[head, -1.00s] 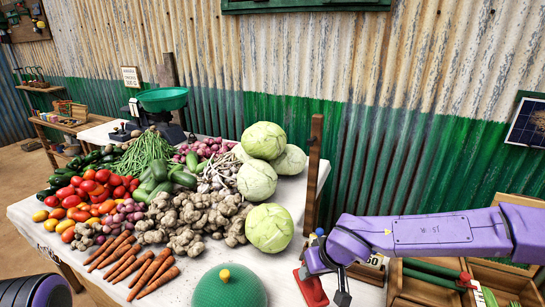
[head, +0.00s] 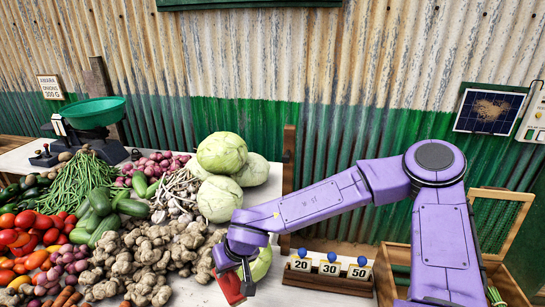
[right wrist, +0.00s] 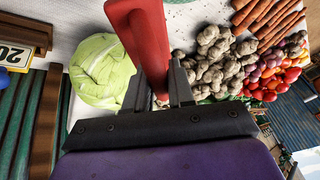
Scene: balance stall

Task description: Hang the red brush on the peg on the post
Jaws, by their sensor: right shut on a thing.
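The red brush (head: 228,287) is in the jaws of my right gripper (head: 246,278), low in front of the cabbages. In the right wrist view the brush (right wrist: 138,28) stands between the two dark fingers, which are shut on it. The wooden post (head: 288,165) rises behind the table's right edge, up and to the right of my right gripper and apart from it. The peg is too small to make out clearly on the post. My left gripper is not in view.
Several cabbages (head: 218,198) sit close behind and left of my right gripper. A wooden holder (head: 325,283) with number cards 20, 30 and 50 stands to the right. Ginger, beans and a green scale bowl (head: 94,112) lie further left.

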